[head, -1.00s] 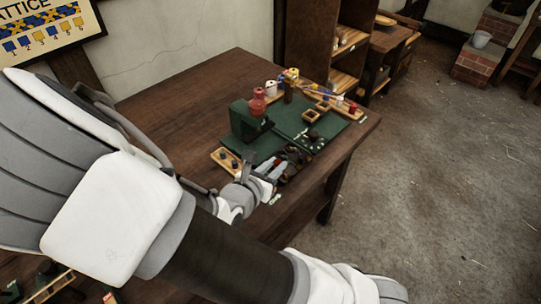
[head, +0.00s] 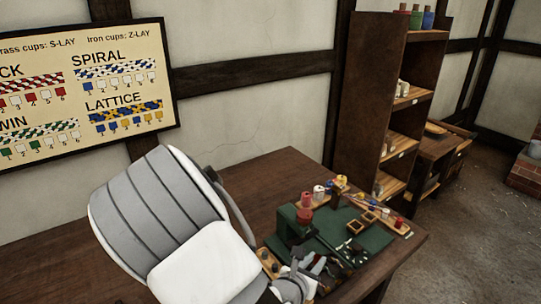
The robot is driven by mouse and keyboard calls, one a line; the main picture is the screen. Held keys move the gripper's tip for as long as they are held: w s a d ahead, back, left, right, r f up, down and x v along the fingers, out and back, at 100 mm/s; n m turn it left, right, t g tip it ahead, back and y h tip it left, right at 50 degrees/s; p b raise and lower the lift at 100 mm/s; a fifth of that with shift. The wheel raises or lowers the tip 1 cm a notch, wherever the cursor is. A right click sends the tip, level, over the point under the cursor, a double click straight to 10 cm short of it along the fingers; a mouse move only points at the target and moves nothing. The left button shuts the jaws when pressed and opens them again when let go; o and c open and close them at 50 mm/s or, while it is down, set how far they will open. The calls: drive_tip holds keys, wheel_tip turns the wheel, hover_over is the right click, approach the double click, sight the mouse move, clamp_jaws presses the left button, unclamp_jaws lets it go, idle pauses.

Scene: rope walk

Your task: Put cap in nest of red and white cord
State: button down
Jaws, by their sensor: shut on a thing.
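My gripper (head: 299,268) is small in the head view, low over the front left of the green mat (head: 376,237). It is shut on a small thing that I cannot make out. A wooden block with dark round spots (head: 268,262) is just left of it. I cannot pick out the cap for certain. No nest of red and white cord is clear at this size. Two small square wooden frames stand on the mat, one nearer (head: 355,227) and one farther (head: 369,217).
A dark green stand (head: 291,226) with a red spool-like piece (head: 306,200) rises behind my gripper. Bare tabletop (head: 262,180) is at the back left. A tall shelf (head: 362,100) stands behind. A pattern poster (head: 82,85) hangs on the wall.

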drive_tip(key=w+d+r+n+y, duration=0.1)
drive_tip(key=w+r, duration=0.2)
drive_tip(key=r, duration=0.3)
drive_tip(key=w+d+r+n+t+y, duration=0.1)
drive_tip(key=w+r+n+y, duration=0.1)
drive_tip(key=w+r, duration=0.2)
drive_tip(key=shift+d+r, duration=0.15)
drive_tip(key=shift+r, duration=0.95)
drive_tip(key=shift+t, duration=0.3)
